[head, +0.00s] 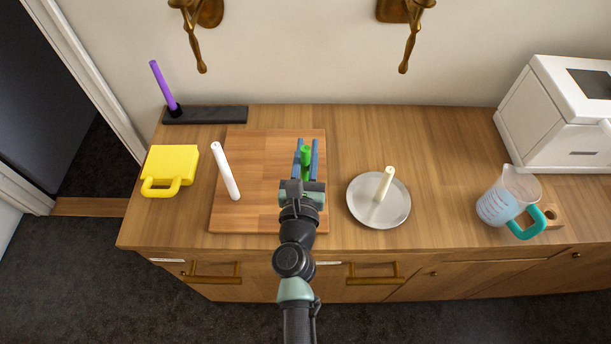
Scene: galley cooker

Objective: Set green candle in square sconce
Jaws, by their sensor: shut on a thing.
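The green candle (305,156) is between the two blue fingers of my gripper (306,150), which is shut on it. The gripper is over the wooden board, and its fingers hide part of the candle. I cannot tell whether the candle touches the board. Two brass sconces are on the wall at the top, both cut off by the picture's edge. The right one (393,12) has a straight-edged backplate that looks square. The left one (211,13) has a rounded backplate. My gripper is below and apart from both.
A white candle (225,171) is on the wooden board (267,208). A cream candle (384,184) is on a round plate (366,217). A purple candle (159,82) stands in a dark base (216,114). A yellow handled object (172,160), measuring jug (505,199) and white appliance (545,115) flank them.

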